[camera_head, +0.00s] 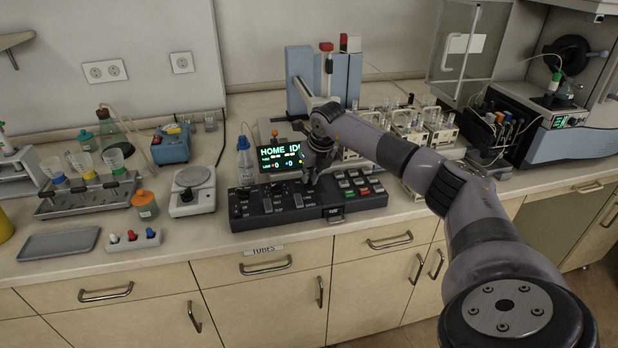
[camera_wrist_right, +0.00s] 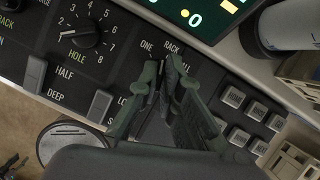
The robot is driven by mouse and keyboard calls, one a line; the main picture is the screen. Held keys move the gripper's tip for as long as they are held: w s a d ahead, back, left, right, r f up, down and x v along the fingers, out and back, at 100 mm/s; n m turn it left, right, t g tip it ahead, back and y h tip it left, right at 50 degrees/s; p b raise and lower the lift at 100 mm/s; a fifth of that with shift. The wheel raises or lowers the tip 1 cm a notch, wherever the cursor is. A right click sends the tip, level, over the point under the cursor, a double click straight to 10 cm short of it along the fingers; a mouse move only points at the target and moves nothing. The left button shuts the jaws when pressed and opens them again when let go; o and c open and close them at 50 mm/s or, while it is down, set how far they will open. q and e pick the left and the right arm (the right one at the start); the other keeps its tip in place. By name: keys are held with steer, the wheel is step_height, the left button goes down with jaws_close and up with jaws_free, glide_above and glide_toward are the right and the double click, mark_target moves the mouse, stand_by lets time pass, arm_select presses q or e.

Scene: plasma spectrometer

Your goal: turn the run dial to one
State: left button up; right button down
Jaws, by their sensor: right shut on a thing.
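The black control panel (camera_head: 258,222) lies on the bench in the head view. My right gripper (camera_head: 309,180) reaches down to the middle of it. In the right wrist view, my right gripper's fingers (camera_wrist_right: 165,75) are closed at the dial spot labelled ONE, RACK and ALL, shut on the run dial. The fingers hide the dial and its pointer, so I cannot tell its setting. The ONE label (camera_wrist_right: 147,45) is up and left of the fingertips, RACK (camera_wrist_right: 172,47) just above them. My left gripper is not in view.
A HOLE dial (camera_wrist_right: 86,33) with numbers and a HALF/DEEP switch (camera_wrist_right: 100,105) lie left of the fingers. Grey buttons (camera_wrist_right: 232,97) are to the right. A lit screen (camera_head: 279,158) stands behind the panel, a bottle (camera_head: 244,160) beside it. A balance (camera_head: 192,192) stands left.

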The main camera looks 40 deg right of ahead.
steer(key=n+y, duration=0.1)
steer(key=n, duration=0.2)
steer(key=n+y+b, duration=0.1)
steer(key=n, duration=0.2)
steer(key=shift+d+n+y, duration=0.1)
steer(key=shift+n+y, duration=0.2)
stand_by(0.4)
steer(key=c, duration=1.8)
jaws_free()
steer(key=shift+f, duration=0.1)
steer(key=shift+o, duration=0.2)
steer(key=v, duration=1.2)
steer(key=shift+w, duration=0.2)
steer(key=shift+d, duration=0.1)
